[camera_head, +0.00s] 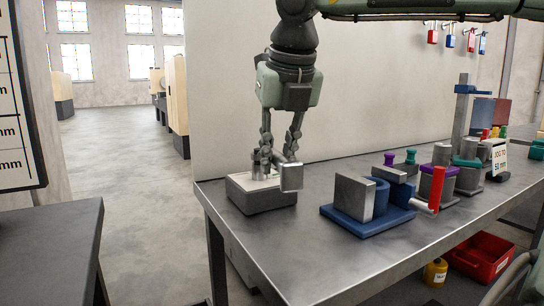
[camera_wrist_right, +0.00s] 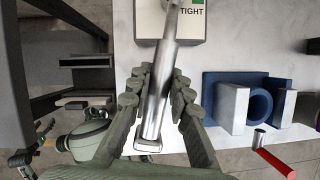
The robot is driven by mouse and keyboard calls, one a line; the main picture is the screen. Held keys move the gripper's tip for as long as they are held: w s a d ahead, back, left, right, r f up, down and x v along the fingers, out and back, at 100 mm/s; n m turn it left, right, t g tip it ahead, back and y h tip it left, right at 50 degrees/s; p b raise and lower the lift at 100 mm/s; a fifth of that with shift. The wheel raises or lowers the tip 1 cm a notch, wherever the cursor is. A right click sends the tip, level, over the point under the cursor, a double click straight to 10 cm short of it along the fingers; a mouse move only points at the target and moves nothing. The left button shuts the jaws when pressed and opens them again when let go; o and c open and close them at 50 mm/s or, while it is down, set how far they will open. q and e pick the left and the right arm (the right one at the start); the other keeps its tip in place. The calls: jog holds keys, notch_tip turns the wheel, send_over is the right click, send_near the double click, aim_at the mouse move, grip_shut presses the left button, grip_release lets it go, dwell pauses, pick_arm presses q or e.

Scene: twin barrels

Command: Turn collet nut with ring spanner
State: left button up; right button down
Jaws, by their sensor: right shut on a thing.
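The ring spanner is a bright steel bar; its squared end (camera_head: 291,177) sticks out below my right gripper (camera_head: 278,155) in the head view. In the right wrist view the spanner (camera_wrist_right: 160,85) runs lengthwise between the fingers of my right gripper (camera_wrist_right: 158,97), which is shut on it. Its far end reaches over a pale block marked TIGHT (camera_wrist_right: 200,30). In the head view this grey block (camera_head: 262,200) sits at the bench's near left corner, with small upright metal parts (camera_head: 257,163) on top. The collet nut is not clearly made out. A blurred greenish arm part, possibly my left gripper (camera_wrist_right: 30,157), shows at lower left.
A blue fixture (camera_head: 365,226) with grey plates stands right of the block, with a red-handled crank (camera_head: 436,188) beside it. A red bin (camera_head: 482,256) lies below. The bench's front strip is clear.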

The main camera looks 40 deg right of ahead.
jog(key=shift+r, duration=0.1)
jog(key=shift+s+d+n+y, duration=0.15)
jog(key=shift+s+d+n, duration=0.05)
jog(key=shift+d+n, duration=0.3)
jog(key=shift+s+d+n+y, duration=0.15)
jog(key=shift+d+n, duration=0.25)
jog(key=shift+d, duration=0.1)
jog(key=shift+s+d+n+y+p, duration=0.15)
jog(key=shift+d+n+y+p, duration=0.25)
jog(key=shift+d+n, duration=0.6)
jog(key=shift+d+t, duration=0.1)
jog(key=shift+t, duration=0.2)
